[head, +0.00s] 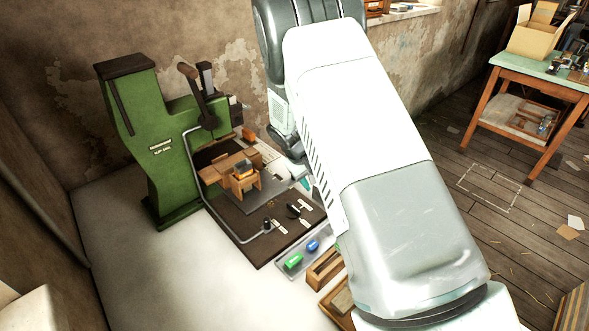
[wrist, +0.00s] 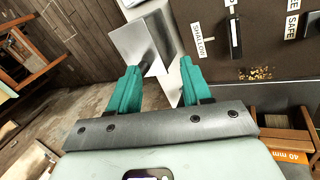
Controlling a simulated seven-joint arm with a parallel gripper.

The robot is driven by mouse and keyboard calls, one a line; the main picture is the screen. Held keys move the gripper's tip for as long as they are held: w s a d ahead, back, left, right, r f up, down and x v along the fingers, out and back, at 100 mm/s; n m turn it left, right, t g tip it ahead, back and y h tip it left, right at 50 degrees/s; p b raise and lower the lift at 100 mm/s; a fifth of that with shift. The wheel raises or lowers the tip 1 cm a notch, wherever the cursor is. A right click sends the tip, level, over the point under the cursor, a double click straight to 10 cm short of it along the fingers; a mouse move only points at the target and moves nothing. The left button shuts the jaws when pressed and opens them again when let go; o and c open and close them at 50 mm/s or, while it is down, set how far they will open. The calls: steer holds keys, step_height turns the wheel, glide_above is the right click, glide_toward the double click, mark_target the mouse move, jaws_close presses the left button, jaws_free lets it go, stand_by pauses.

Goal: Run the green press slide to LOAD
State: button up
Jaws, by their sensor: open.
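The green press (head: 170,165) stands upright at the left of the bench in the head view. A dark lever with a brown grip (head: 190,80) rises beside its head. A wooden block fixture (head: 222,170) with an orange-topped piece sits under the head. I cannot make out a LOAD mark or the slide's position. My gripper (wrist: 160,65) is open in the wrist view, its two teal fingers apart. Bright metal plates (wrist: 128,45) show beyond the fingers; whether they touch cannot be told. My arm mostly hides the gripper in the head view.
A dark board (wrist: 270,45) in the wrist view carries a "SHALLOW" label (wrist: 202,38) beside a black handle (wrist: 234,38). Clear tray (head: 282,268) holds a green block (head: 293,260) and a blue block (head: 312,246). Wooden boxes (head: 322,268) stand beside it. Bare bench lies front left.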

steer(key=w+a+r+m+t+y, duration=0.2)
steer(key=w+a+r+m+y, duration=0.2)
steer(key=w+a+m, duration=0.2)
steer(key=x, duration=1)
steer(key=shift+s+d+f, duration=0.15)
steer(key=shift+d, duration=0.15)
steer(key=shift+c, duration=0.5)
jaws_close()
steer(key=shift+s+d, duration=0.1)
